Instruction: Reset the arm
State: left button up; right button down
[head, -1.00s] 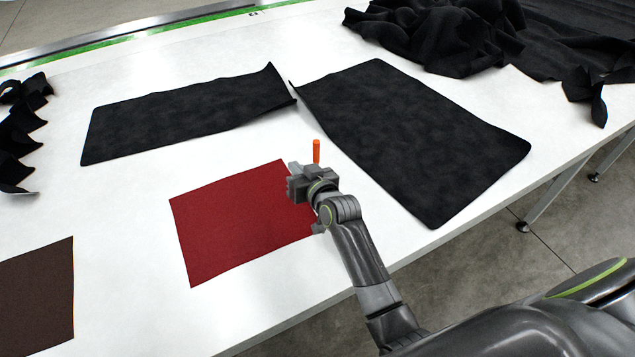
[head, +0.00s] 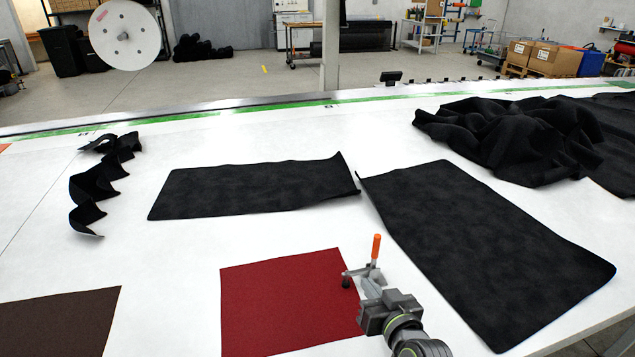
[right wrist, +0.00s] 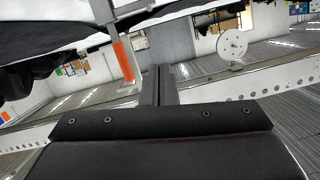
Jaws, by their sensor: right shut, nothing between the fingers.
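My right gripper (head: 370,292) is shut and empty just in front of a small metal clamp with an upright orange handle (head: 376,248). The clamp stands by the right edge of a red cloth square (head: 285,300). In the right wrist view the shut fingers (right wrist: 160,72) are side by side, with the orange handle (right wrist: 123,60) to their left and a gap between. My left gripper is not in view.
Two black fabric panels (head: 255,187) (head: 480,245) lie on the white table (head: 180,270). A brown piece (head: 60,325) lies at front left, crumpled black fabric (head: 515,135) at back right. A twisted black strip (head: 95,188) lies at left.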

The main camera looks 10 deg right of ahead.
jog(key=s+d+f+g, duration=0.1)
jog(key=s+d+f, duration=0.1)
jog(key=s, duration=0.1)
jog(key=s+d+f+g+h, duration=0.1)
jog(key=s+d+f+g, duration=0.1)
jog(key=s+f, duration=0.1)
jog(key=s+d+f+g+h, duration=0.1)
jog(key=s+d+f, duration=0.1)
jog(key=s, duration=0.3)
jog(key=shift+f+g, duration=0.3)
jog(key=shift+g, duration=0.1)
jog(key=s+d+f+g+h, duration=0.1)
jog(key=s+d+g, duration=0.25)
jog(key=s, duration=0.55)
jog(key=s+d+f+g+h, duration=0.2)
jog(key=s+d+g, duration=0.15)
jog(key=s, duration=0.55)
notch_tip(320, 180, down, 26)
jog(key=d+f+b, duration=0.1)
jog(key=d+b, duration=0.1)
jog(key=s+a+f+g+y+b, duration=0.1)
jog(key=s+f+g, duration=0.1)
jog(key=s+f, duration=1.3)
jog(key=shift+s+a+f, duration=0.15)
jog(key=shift+f, duration=0.75)
